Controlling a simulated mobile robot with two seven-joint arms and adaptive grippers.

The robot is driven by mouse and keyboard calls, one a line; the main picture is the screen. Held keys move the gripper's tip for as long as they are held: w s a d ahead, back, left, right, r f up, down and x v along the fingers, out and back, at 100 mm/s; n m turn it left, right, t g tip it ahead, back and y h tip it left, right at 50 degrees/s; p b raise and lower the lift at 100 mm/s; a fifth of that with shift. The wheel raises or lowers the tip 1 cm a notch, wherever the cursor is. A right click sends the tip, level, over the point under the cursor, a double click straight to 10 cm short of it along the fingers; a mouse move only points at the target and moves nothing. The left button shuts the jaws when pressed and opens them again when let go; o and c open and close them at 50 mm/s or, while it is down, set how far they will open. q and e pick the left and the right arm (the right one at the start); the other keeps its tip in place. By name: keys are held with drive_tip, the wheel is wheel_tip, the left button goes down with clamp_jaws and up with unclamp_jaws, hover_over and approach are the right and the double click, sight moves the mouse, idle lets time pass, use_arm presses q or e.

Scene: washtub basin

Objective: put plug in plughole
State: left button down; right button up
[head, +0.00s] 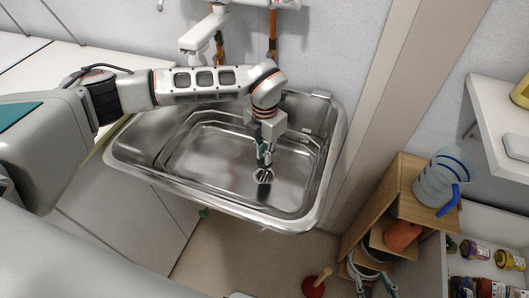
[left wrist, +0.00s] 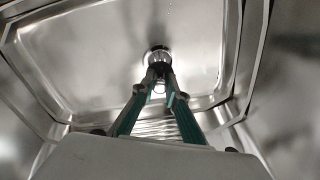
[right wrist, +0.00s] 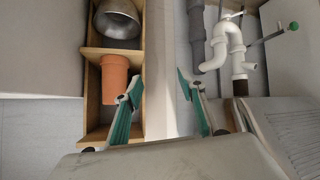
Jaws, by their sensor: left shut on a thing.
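The plughole (head: 263,176) is a round, bright-rimmed opening in the floor of the steel basin (head: 190,180). My left gripper (head: 264,162) points down at it from above. In the left wrist view, the left fingertips are close together, shut on the small dark plug (left wrist: 159,70), which is mostly hidden between them. The plughole's rim (left wrist: 157,50) shows just beyond the tips. I cannot tell whether the plug touches the hole. My right gripper (head: 373,284) is open and empty, its fingers wide apart in the right wrist view (right wrist: 160,88), low beside the wooden shelf.
The basin floor is otherwise clear. A tap (head: 205,35) hangs on the wall behind. A wooden shelf (head: 395,195) with a jug (head: 436,180) and an orange pot (head: 401,235) stands at right. A red plunger (head: 314,287) is on the floor. White pipes (right wrist: 232,50) show in the right wrist view.

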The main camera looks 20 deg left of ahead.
use_arm(q)
wheel_tip(320, 180, down, 2)
drive_tip(key=shift+f+b, duration=0.2)
drive_tip(key=shift+b, duration=0.2)
wheel_tip(320, 180, down, 2)
drive_tip(key=shift+f+b, duration=0.35)
drive_tip(key=shift+f, duration=0.25)
use_arm(e)
drive_tip(key=shift+s+d+f, duration=0.1)
drive_tip(key=shift+d+f, duration=0.05)
drive_tip(key=shift+f, duration=0.45)
drive_tip(key=shift+s+f, duration=0.15)
drive_tip(key=shift+f, duration=0.05)
drive_tip(key=shift+r, duration=0.2)
drive_tip(key=shift+w+r, duration=0.25)
drive_tip(key=shift+r, duration=0.05)
use_arm(q)
drive_tip(key=shift+p, duration=0.7)
use_arm(e)
drive_tip(key=shift+w+r, duration=0.35)
drive_tip(key=shift+r, duration=0.4)
use_arm(q)
drive_tip(key=shift+f+b, duration=0.3)
drive_tip(key=shift+f, duration=0.8)
use_arm(e)
drive_tip(key=shift+s+f, duration=0.2)
drive_tip(key=shift+f, duration=0.25)
